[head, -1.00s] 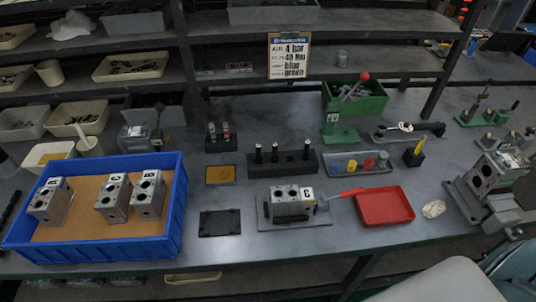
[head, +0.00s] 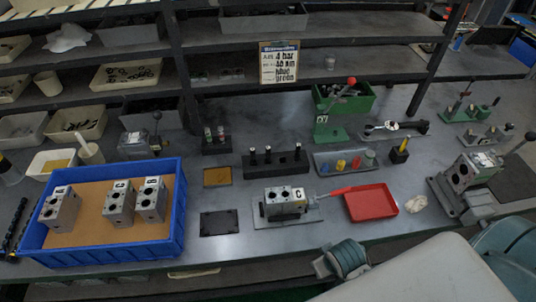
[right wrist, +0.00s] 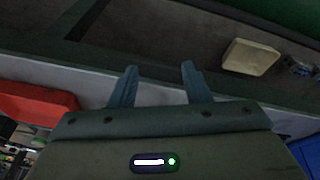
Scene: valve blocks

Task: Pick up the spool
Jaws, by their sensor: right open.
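Several dark spools with pale tops stand upright in a black rack (head: 275,162) at the middle of the bench in the head view. No spool shows in the right wrist view. My left gripper is not in view.
A blue tray (head: 178,232) with three valve blocks stands at left. A red tray (head: 370,202) lies right of the fixture. A black plate (head: 219,223) lies left of it. A tray of coloured parts (head: 318,163) and a green lever press (head: 331,134) stand beyond.

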